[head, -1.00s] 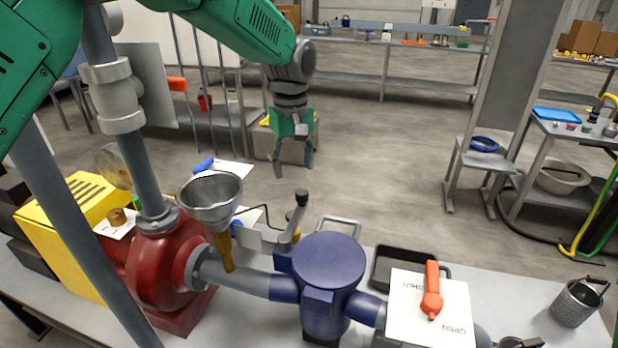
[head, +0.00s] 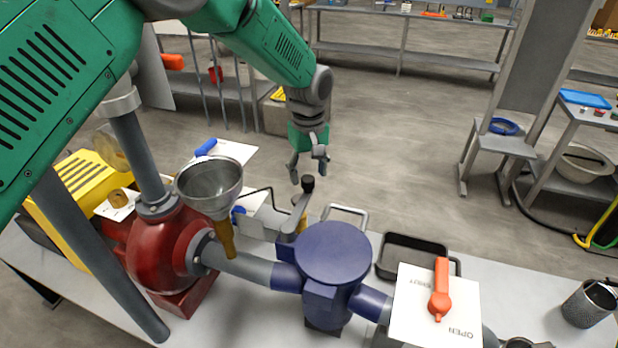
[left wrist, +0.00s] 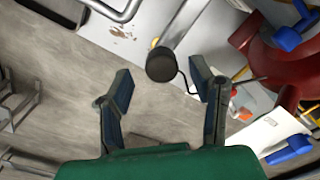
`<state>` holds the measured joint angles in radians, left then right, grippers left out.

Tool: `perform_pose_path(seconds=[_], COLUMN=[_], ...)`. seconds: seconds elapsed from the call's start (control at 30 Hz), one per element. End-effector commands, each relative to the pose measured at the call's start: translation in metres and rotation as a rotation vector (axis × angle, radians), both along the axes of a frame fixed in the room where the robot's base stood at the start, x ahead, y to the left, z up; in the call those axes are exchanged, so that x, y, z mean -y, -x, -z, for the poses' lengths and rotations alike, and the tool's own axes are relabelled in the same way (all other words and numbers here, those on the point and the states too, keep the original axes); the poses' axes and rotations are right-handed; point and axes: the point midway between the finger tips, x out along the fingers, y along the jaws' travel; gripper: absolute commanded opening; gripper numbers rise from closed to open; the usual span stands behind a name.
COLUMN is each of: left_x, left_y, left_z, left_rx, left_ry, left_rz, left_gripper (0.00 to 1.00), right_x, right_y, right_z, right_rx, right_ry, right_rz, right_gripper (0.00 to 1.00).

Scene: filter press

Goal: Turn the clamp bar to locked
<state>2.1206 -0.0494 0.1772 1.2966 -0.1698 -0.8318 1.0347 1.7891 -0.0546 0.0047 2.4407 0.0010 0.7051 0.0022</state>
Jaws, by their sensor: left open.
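The clamp bar (head: 295,220) is a grey bar with a black knob (head: 308,184) on its upright end, beside the lidded blue filter housing (head: 333,252). In the left wrist view, the black round knob (left wrist: 160,64) lies between my fingers in the picture, with the grey bar running up behind it. My left gripper (head: 308,176) is open and empty, just above and behind the knob in the head view. In the left wrist view its two dark fingers (left wrist: 163,84) are spread wide. I see no contact with the knob. My right gripper is not in view.
A metal funnel (head: 209,188) and red pump body (head: 172,258) stand left of the housing. A white plate marked OPEN and SHUT (head: 413,305) with an orange lever (head: 441,289) is at right. A black tray (head: 411,258) and metal can (head: 588,304) share the bench.

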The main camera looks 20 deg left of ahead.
Motion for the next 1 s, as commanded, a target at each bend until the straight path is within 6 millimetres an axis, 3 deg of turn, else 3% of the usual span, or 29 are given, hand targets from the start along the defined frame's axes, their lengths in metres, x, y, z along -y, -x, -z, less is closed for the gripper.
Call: perform_pose_path(seconds=[0.2, 0.5, 0.53, 0.67, 1.0], left_x=[0.000, 0.000, 0.000, 0.000, -0.006], left_y=[0.000, 0.000, 0.000, 0.000, 0.002], left_z=[0.020, 0.023, 0.023, 0.023, 0.021], left_rx=[0.000, 0.000, 0.000, 0.000, 0.000], left_ry=[0.000, 0.000, 0.000, 0.000, -0.001], left_rz=[0.000, 0.000, 0.000, 0.000, 0.014], left_gripper=[0.50, 0.50, 0.46, 0.00, 0.00], right_x=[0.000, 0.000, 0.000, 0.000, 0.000], right_y=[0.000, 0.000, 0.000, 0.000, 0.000], right_z=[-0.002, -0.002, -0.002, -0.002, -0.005], right_rx=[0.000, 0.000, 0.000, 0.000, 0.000], right_ry=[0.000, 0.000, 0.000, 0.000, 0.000], right_rz=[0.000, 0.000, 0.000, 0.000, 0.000], right_gripper=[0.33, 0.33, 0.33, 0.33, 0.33])
